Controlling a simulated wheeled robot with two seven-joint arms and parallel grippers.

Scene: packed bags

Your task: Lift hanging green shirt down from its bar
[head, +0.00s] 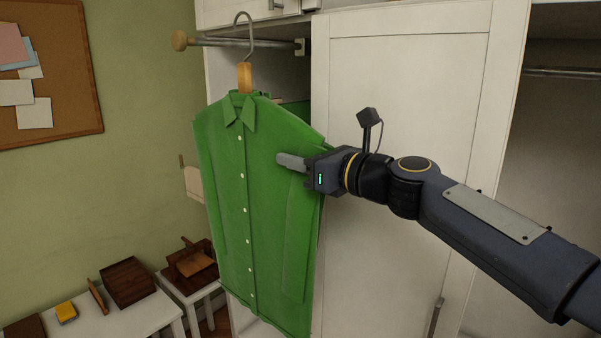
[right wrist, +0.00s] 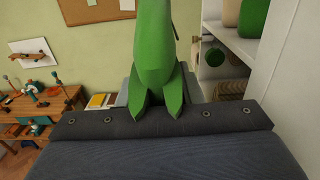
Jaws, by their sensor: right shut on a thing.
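The green shirt (head: 262,210) hangs buttoned and upright on a hanger with a wooden neck (head: 245,78) and a curved metal hook (head: 252,30). The hook's curve shows above the bar (head: 220,42), with a gap between the top of the curve and the bar. The hook's stem crosses in front of the bar; I cannot tell whether they touch. My right gripper (head: 291,162) is shut on the shirt's right side, below the shoulder. Green cloth (right wrist: 153,60) also rises in the middle of the right wrist view. My left gripper is not in view.
A white wardrobe door (head: 395,110) stands right behind the shirt and my right arm. A cork board (head: 75,60) hangs on the left wall.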

